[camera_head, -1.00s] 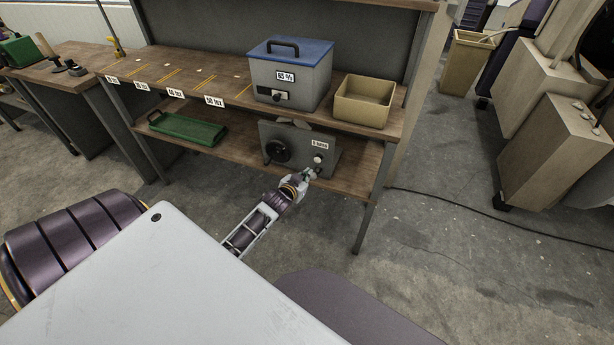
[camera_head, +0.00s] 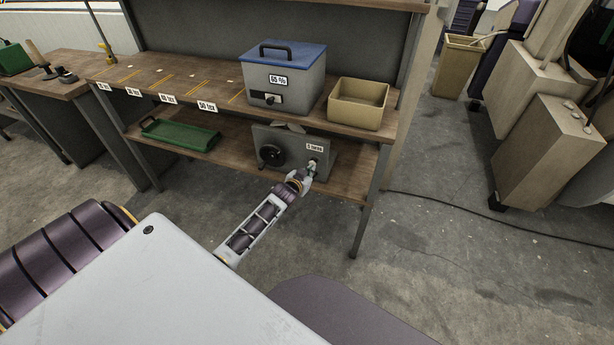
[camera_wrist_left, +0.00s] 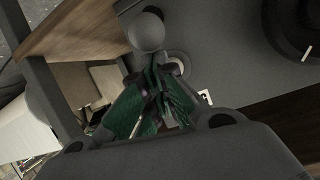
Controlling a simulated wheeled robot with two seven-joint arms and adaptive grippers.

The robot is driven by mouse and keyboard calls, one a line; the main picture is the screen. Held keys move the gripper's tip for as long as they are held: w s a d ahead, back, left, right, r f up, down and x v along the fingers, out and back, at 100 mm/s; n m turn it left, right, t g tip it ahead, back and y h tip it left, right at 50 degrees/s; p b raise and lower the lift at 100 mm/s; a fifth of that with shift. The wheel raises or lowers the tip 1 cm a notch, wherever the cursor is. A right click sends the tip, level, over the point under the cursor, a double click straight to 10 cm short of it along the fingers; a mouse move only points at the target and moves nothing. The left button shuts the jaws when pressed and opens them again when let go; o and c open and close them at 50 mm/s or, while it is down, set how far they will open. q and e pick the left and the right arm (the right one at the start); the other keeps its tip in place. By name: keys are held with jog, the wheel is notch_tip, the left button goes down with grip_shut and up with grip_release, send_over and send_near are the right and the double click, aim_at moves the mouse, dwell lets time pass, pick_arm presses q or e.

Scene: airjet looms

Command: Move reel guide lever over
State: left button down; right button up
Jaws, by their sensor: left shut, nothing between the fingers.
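The reel device is a grey box (camera_head: 333,163) on the lower shelf, with a black round handwheel (camera_head: 271,155) on its front left. A small label (camera_head: 314,147) sits at its upper right. My left gripper (camera_head: 312,171) is at the lower right of the box front, below the label. In the left wrist view the left gripper (camera_wrist_left: 155,95) is shut and empty, its green finger pads together. A grey ball knob (camera_wrist_left: 145,32), apparently the guide lever's end, is just beyond the fingertips, beside a pale round mount (camera_wrist_left: 178,63). Contact with the knob is unclear. My right gripper is out of view.
A green tray (camera_head: 180,137) lies left of the box on the lower shelf (camera_head: 226,153). Above, the upper shelf carries a blue-lidded grey box (camera_head: 285,76) and an open beige bin (camera_head: 359,103). A table leg (camera_head: 363,222) stands right of my left arm.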

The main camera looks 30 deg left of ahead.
pick_arm(q)
jog(key=shift+w+a+f, duration=0.1)
jog(key=shift+w+f, duration=0.1)
jog(key=shift+w, duration=0.25)
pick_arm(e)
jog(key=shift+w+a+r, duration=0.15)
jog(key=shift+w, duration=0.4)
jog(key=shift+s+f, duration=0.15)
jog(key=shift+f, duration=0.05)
pick_arm(q)
jog(key=shift+s+f+b, duration=0.1)
jog(key=shift+s+b, duration=0.05)
jog(key=shift+b, duration=0.35)
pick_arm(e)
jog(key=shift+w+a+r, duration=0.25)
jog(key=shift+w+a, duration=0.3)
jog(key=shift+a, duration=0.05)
pick_arm(q)
jog(key=shift+t, duration=0.3)
